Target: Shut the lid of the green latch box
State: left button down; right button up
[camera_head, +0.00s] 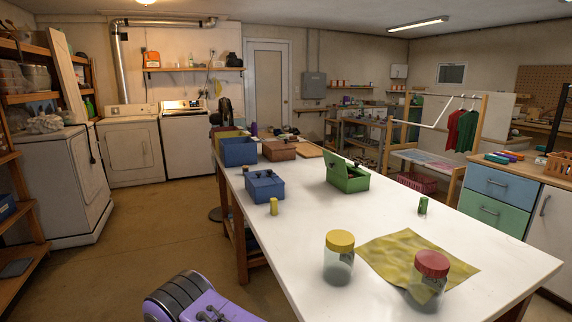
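The green latch box (350,184) stands on the white table (310,230), a little right of the table's middle. Its lid stands raised at the box's left and back side, so the box is open. The dark inside shows only in part, and I cannot make out any contents. Neither of my grippers is in view. A purple and black part at the bottom left looks like part of my own arm, with no fingers showing, and it is well short of the box.
A blue latch box (265,187) stands left of the green one. Yellow-lidded (339,258) and red-lidded (429,278) jars stand in front, the red-lidded one on a yellow cloth (395,258). Small yellow (274,206) and green (423,205) items flank the box. The table's left front is clear.

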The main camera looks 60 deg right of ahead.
aim_at(337, 163)
jog(key=i, duration=1.8)
jog(key=z, duration=4.15)
